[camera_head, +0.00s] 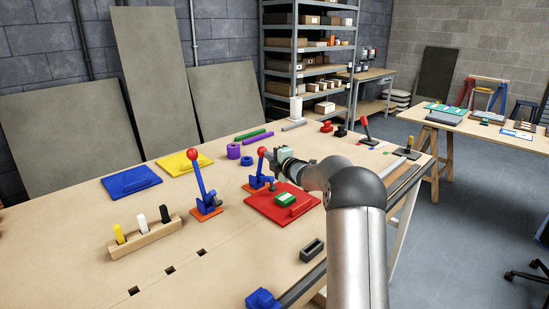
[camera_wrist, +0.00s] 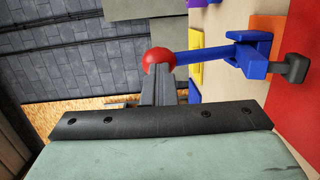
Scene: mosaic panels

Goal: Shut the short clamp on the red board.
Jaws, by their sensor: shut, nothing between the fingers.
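The short clamp (camera_head: 258,181) has a blue lever, a red ball knob and an orange base, and stands at the far left edge of the red board (camera_head: 257,205). Its lever is upright. In the wrist view, turned sideways, the lever (camera_wrist: 205,53) runs from the red knob (camera_wrist: 158,57) to the blue body, and a dark pad (camera_wrist: 294,68) lies in front of the red board (camera_wrist: 300,115). My gripper (camera_head: 271,157) is shut and empty, its fingertips right at the knob. I cannot tell whether they touch it.
A taller clamp (camera_head: 204,195) with an upright lever stands to the left. A green block (camera_head: 285,199) lies on the red board. A dark block (camera_head: 312,250) is in front.

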